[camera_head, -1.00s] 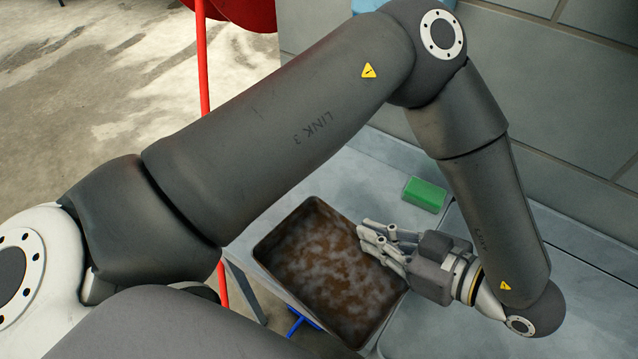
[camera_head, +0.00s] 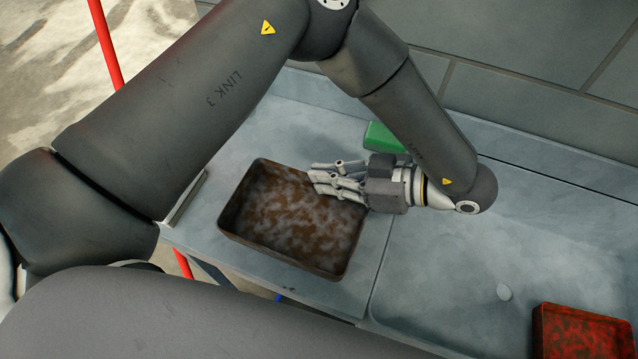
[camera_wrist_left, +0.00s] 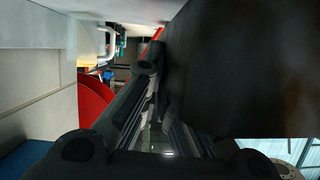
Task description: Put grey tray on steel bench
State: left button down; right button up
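The tray (camera_head: 233,240) is a rectangular, dark brown-grey tray with a mottled brown and whitish inside. In the head view it appears level, over or on the left part of the grey steel bench (camera_head: 225,160). I cannot tell whether its underside touches the bench. My left gripper (camera_head: 325,177) reaches in from the right, its fingers straddling the tray's back rim and shut on it. In the left wrist view, the tray's dark side (camera_wrist_left: 240,75) fills the right part and hides part of the fingers (camera_wrist_left: 155,110). My right gripper is not in view.
A green block (camera_head: 382,138) lies behind my left gripper, near the wall. To the right is a sunken basin (camera_head: 450,270) with a small pale round spot (camera_head: 504,292). A red tray (camera_head: 540,325) stands at lower right. A red pole (camera_head: 105,45) is at left.

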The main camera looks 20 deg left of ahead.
pick_arm(q)
jog(key=shift+w+a+f+b, duration=0.2)
jog(key=shift+f+b, duration=0.05)
jog(key=shift+f, duration=0.15)
jog(key=shift+w+a+f+b, duration=0.2)
jog(key=shift+f+b, duration=0.05)
jog(key=shift+f, duration=0.15)
jog(key=shift+w+a+f+b, duration=0.15)
jog(key=shift+f+b, duration=0.25)
jog(key=shift+f, duration=0.2)
jog(key=shift+w+a+f+b, duration=0.1)
jog(key=shift+f+b, duration=0.3)
jog(key=shift+f, duration=0.2)
jog(key=shift+s+d+f, duration=0.1)
jog(key=shift+f, duration=0.15)
jog(key=shift+s+d+r, duration=0.2)
jog(key=shift+s+d, duration=0.05)
jog(key=shift+w+a+f, duration=0.15)
jog(key=shift+f, duration=0.05)
jog(key=c, duration=2)
grip_release()
jog(key=shift+a, duration=0.1)
jog(key=shift+c, duration=0.2)
jog(key=o, duration=0.4)
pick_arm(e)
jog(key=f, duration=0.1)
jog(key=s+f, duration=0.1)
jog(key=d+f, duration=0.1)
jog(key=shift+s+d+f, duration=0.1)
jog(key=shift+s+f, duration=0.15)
